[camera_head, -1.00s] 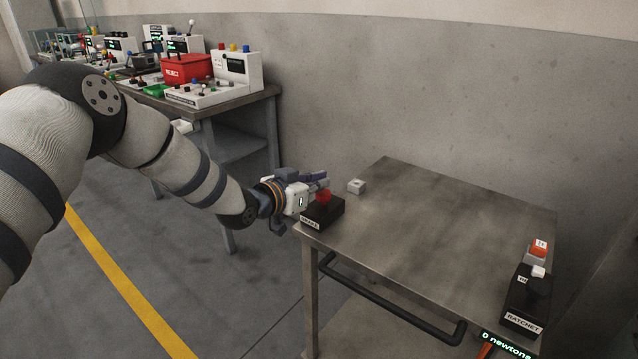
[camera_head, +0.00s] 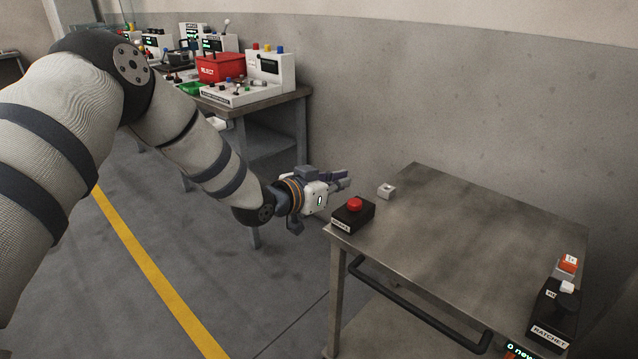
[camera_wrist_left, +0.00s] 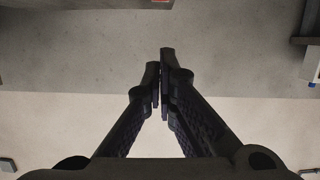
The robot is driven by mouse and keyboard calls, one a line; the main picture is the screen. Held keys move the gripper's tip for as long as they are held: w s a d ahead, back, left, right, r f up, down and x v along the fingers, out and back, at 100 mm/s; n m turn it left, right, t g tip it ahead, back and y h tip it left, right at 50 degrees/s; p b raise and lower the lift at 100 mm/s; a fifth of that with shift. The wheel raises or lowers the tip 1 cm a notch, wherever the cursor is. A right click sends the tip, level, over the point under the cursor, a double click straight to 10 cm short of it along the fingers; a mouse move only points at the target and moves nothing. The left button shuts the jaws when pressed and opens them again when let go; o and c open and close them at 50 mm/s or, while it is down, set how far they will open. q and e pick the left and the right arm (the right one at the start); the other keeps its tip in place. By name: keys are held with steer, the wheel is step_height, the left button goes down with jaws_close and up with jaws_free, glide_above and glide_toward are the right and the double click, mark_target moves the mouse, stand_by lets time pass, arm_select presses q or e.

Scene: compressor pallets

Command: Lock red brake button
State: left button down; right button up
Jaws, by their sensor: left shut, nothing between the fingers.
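The red brake button (camera_head: 355,204) is a round red cap on a black box (camera_head: 352,219) with a white label. The box sits at the near left corner of the steel table (camera_head: 450,225). The cap stands up from the box, but I cannot tell whether it is locked. My left gripper (camera_head: 345,180) is shut and empty, just above and left of the button in the head view, apart from it. In the left wrist view the closed fingers (camera_wrist_left: 160,62) point at a plain grey surface, and the button cannot be made out. My right gripper is not in view.
A small grey-white block (camera_head: 386,191) lies behind the button box. A black box labelled RATCHET (camera_head: 553,313) and an orange-topped button (camera_head: 568,264) are at the table's right edge. A bench (camera_head: 270,100) with devices and a red REJECT bin (camera_head: 221,68) stands back left. The table's middle is clear.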

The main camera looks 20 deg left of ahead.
arm_select(q)
steer(key=shift+p+v, duration=0.35)
steer(key=shift+v, duration=2.6)
steer(key=shift+d+f, duration=0.1)
steer(key=shift+d, duration=0.1)
